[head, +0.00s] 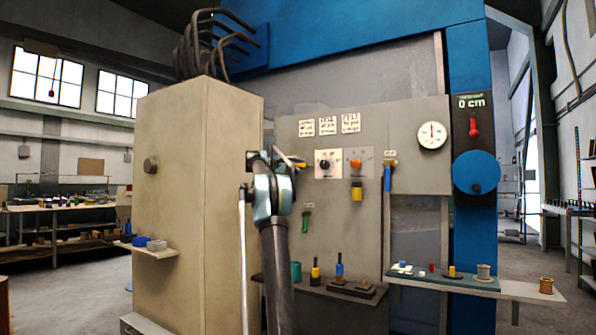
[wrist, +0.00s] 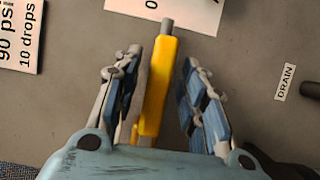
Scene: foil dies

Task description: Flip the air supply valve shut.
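The valve's yellow lever (wrist: 157,85), with a grey tip, is on the grey panel in the wrist view. I take it to be the air supply valve; its label is not readable. My gripper (wrist: 160,100) is open, with one finger on each side of the lever. The left finger is close to it, and I cannot tell whether it touches; a gap shows at the right finger. In the head view my gripper (head: 290,160) is at the panel's left part, and only a small yellow bit (head: 300,165) shows beside it. My arm hides the rest.
A black knob (head: 325,164) and an orange knob (head: 355,164) are right of my gripper. A green handle (head: 306,221) is below. A blue handle (head: 387,178) hangs farther right. A tall beige cabinet (head: 180,190) stands close on the left.

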